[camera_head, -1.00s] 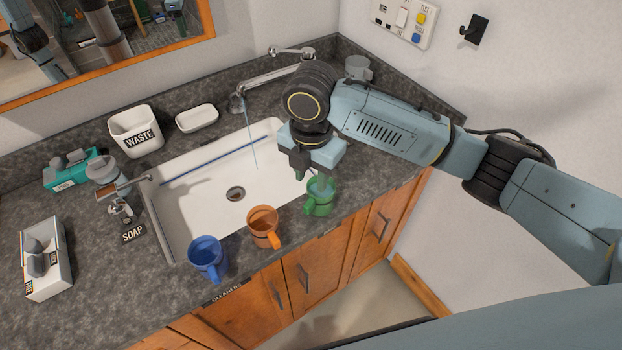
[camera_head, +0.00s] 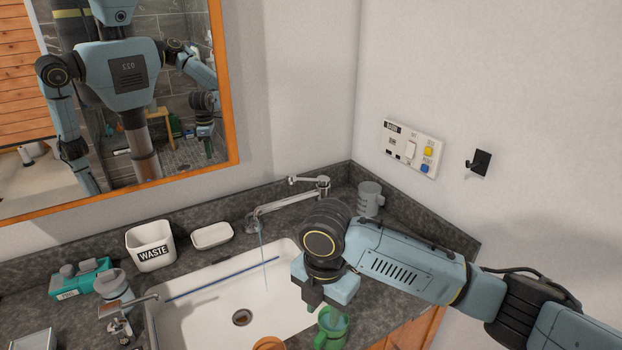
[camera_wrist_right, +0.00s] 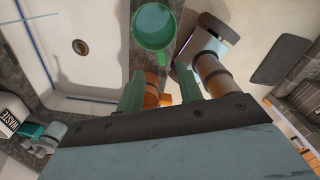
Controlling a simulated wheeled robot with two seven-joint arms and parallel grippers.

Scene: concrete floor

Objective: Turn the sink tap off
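The chrome sink tap (camera_head: 288,205) stands at the back of the white sink (camera_head: 205,312), with its spout reaching left over the basin. A short lever (camera_head: 305,181) sits on top at its right end. A thin water stream (camera_head: 263,255) falls from the spout, so the tap is running. My right gripper (camera_head: 314,302) points down over the sink's right edge, in front of the tap and not touching it. In the right wrist view its green fingers (camera_wrist_right: 160,88) stand apart, with the green mug (camera_wrist_right: 155,28) just beyond them. My left gripper is not directly in view.
The green mug (camera_head: 331,328) stands close by my right gripper. A grey cup (camera_head: 370,199) stands right of the tap. A waste bin (camera_head: 151,246) and white soap dish (camera_head: 212,236) are left of it. The wall panel (camera_head: 413,150) and hook (camera_head: 478,163) are at right.

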